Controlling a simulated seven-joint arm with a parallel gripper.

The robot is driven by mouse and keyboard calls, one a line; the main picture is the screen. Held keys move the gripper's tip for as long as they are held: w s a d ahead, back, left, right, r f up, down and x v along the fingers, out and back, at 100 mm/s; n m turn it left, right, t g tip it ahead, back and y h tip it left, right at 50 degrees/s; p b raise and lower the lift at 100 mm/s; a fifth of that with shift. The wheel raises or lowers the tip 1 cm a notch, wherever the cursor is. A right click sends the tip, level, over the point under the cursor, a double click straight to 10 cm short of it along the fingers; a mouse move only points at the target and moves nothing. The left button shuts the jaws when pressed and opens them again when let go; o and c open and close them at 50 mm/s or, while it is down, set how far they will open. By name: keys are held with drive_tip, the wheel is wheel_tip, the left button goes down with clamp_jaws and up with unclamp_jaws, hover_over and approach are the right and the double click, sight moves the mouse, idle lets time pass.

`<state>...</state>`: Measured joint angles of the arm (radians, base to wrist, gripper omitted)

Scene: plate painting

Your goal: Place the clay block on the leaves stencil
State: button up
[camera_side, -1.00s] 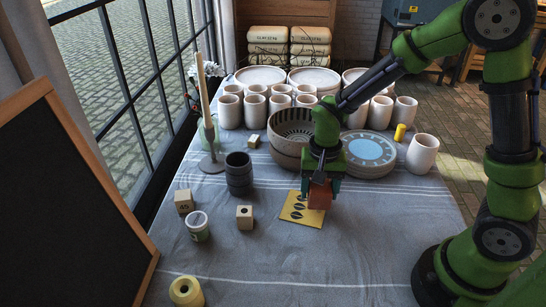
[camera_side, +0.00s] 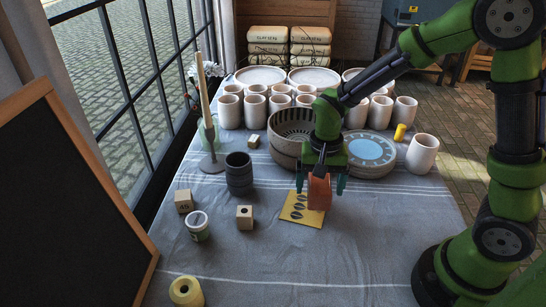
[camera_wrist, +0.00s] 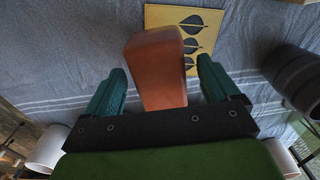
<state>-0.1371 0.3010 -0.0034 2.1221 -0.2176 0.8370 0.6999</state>
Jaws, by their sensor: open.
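The clay block (camera_side: 319,193) is reddish-brown and stands at the right part of the yellow leaves stencil (camera_side: 298,214). In the wrist view the clay block (camera_wrist: 156,72) covers the lower left part of the stencil (camera_wrist: 212,20), whose dark leaf shapes show beside it. I cannot tell how much of the block's base lies on the stencil. My gripper (camera_side: 320,183) is open around the block. In the wrist view the teal fingers of my gripper (camera_wrist: 158,85) stand apart from the block, with a gap on each side.
A striped bowl (camera_side: 290,124) and plates with a blue-centred top one (camera_side: 371,150) stand behind.

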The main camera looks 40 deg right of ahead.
sight(320, 183)
wheel_tip(320, 183, up, 10)
drive_tip(key=shift+r, duration=0.15)
drive_tip(key=s+d+r+n+t+y, duration=0.1)
drive_tip(key=s+r+n+t, duration=0.4)
drive_tip(key=s, duration=0.5)
wheel_tip(320, 183, up, 3)
drive_tip(key=shift+s+d+r+t+y, duration=0.2)
drive_tip(key=shift+t+y, duration=0.3)
drive_tip(key=shift+t, duration=0.6)
